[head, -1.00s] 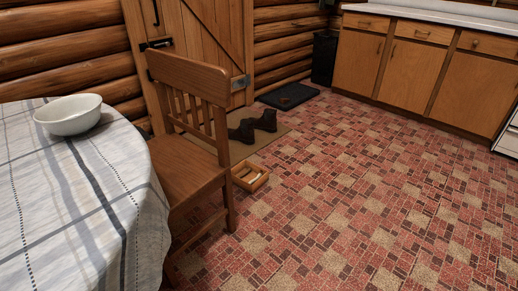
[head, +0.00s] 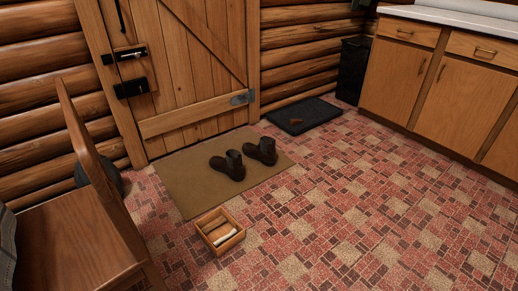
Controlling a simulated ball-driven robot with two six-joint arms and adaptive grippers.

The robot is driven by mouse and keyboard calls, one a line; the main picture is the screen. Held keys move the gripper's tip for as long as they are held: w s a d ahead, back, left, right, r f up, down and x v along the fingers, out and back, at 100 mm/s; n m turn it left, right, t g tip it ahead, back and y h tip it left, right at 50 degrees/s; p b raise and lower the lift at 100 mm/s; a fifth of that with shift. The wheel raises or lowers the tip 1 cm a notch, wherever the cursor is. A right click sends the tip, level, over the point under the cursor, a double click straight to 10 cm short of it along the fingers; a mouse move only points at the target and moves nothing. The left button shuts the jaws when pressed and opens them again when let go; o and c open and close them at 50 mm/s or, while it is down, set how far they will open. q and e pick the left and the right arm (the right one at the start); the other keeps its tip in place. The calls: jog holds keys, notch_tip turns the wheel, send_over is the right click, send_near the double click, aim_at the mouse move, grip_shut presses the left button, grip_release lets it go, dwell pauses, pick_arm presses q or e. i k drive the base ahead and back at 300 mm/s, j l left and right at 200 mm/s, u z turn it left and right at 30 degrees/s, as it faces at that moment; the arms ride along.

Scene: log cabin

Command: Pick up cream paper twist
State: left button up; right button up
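A small cream, roll-like thing (head: 227,238), which may be the cream paper twist, lies in a small open wooden box (head: 240,236) on the floor. It is too small to make out clearly. A tan, longish thing (head: 217,226) lies beside it in the box. Neither of my grippers is in view.
A wooden chair (head: 75,235) stands close at the left. Dark boots (head: 229,166) stand on a tan mat (head: 180,180) before the door (head: 185,75). A dark mat (head: 315,110) holds a small brown thing (head: 296,122). Cabinets (head: 438,80) line the right. The tiled floor between is clear.

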aim_at(234, 231)
jog(key=i+l+u, duration=0.1)
jog(key=i+l, duration=0.2)
jog(key=l, duration=0.15)
jog(key=i+l, duration=0.3)
jog(key=l, duration=0.15)
jog(key=u, duration=0.05)
